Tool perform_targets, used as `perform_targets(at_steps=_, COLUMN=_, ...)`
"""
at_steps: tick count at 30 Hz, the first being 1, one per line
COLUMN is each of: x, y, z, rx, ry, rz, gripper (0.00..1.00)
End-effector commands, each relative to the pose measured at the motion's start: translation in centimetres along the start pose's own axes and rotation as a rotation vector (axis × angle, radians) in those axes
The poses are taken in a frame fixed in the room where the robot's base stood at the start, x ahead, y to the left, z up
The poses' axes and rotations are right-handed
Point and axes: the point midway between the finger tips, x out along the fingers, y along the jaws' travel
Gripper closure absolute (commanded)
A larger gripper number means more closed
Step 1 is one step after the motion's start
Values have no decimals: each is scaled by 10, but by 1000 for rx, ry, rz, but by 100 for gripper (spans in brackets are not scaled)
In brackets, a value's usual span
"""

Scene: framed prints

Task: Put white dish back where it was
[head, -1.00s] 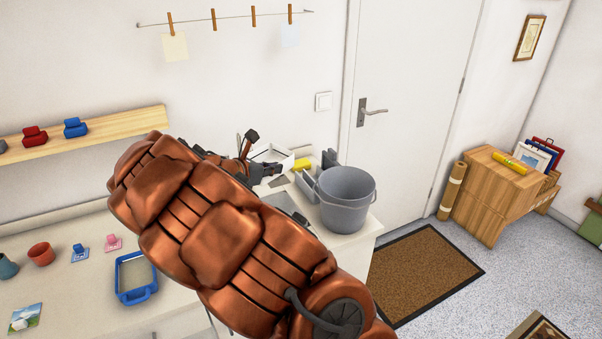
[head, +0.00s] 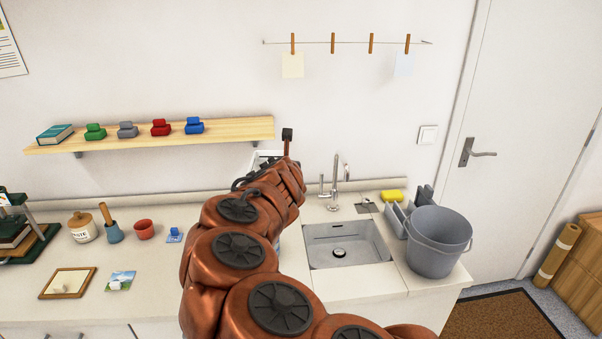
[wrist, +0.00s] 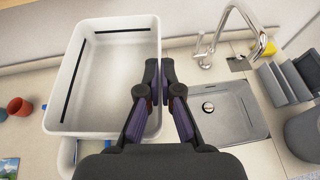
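The white dish (wrist: 110,95), a deep rectangular tray with black strips inside, fills the left of the wrist view. My gripper (wrist: 159,75) is closed across the dish's right wall, with one finger inside and one outside. The dish looks raised above the counter, left of the sink. In the head view only a small part of the white dish (head: 262,158) shows behind my arm. My fingertips are hidden there.
The sink (head: 347,244) with its tap (head: 338,180) lies right of my arm. A grey bucket (head: 438,243) stands at the counter's right end. A shelf (head: 155,135) with coloured blocks hangs behind.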

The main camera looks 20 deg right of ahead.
Motion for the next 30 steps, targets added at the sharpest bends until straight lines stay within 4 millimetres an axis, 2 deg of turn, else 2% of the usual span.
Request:
perform_targets(at_steps=6, x=6, y=29, z=10, rx=-53, ry=-1, rz=130, gripper=100)
perform_targets(at_steps=18, x=13, y=66, z=21, rx=-120, ry=3, rz=292, gripper=100)
perform_targets(at_steps=23, x=13, y=76, z=24, rx=-135, ry=1, rz=333, gripper=100)
perform_targets(at_steps=30, x=13, y=75, z=24, rx=-133, ry=1, rz=332, gripper=100)
